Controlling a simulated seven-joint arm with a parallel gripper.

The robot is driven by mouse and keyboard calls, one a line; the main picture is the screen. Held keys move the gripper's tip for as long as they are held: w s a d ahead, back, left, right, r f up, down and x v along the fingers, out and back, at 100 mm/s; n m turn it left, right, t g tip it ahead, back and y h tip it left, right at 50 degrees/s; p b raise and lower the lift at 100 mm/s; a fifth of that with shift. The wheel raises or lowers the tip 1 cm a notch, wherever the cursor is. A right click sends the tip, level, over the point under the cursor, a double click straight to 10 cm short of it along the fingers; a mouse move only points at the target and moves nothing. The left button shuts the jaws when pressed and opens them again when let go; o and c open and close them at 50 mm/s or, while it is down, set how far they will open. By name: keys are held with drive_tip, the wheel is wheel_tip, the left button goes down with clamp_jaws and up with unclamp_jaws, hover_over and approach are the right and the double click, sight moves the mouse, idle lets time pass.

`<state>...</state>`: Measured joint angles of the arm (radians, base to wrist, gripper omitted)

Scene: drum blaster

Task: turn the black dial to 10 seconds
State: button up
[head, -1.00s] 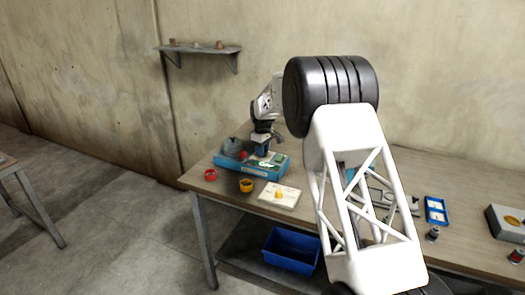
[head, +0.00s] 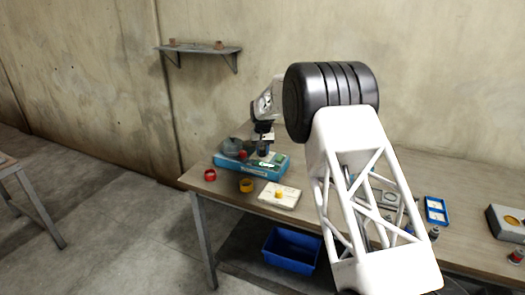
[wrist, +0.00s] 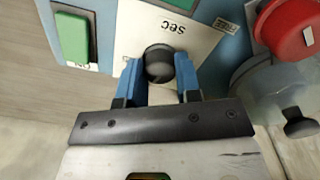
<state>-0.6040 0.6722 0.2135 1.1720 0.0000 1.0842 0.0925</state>
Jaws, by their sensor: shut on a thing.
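The black dial (wrist: 158,62) sits on a white label plate (wrist: 190,20) marked "sec" on the blue device. In the wrist view, my gripper (wrist: 158,72) has its two blue fingers on either side of the dial, shut on it. The dial's pointer and the numbers on the plate are not readable. In the head view, the blue device (head: 238,168) stands on the table's left part, with my gripper (head: 263,146) over it. The dial cannot be made out there.
A green switch (wrist: 72,38) and a red button (wrist: 290,28) flank the dial. A grey rounded part (wrist: 268,85) lies close to the right finger.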

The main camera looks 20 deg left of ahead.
sight(263, 151)
drive_tip(key=shift+r+m, duration=0.1)
drive_tip(key=shift+m, duration=0.5)
drive_tip(key=o, duration=0.9)
drive_tip(key=shift+r, duration=3.85)
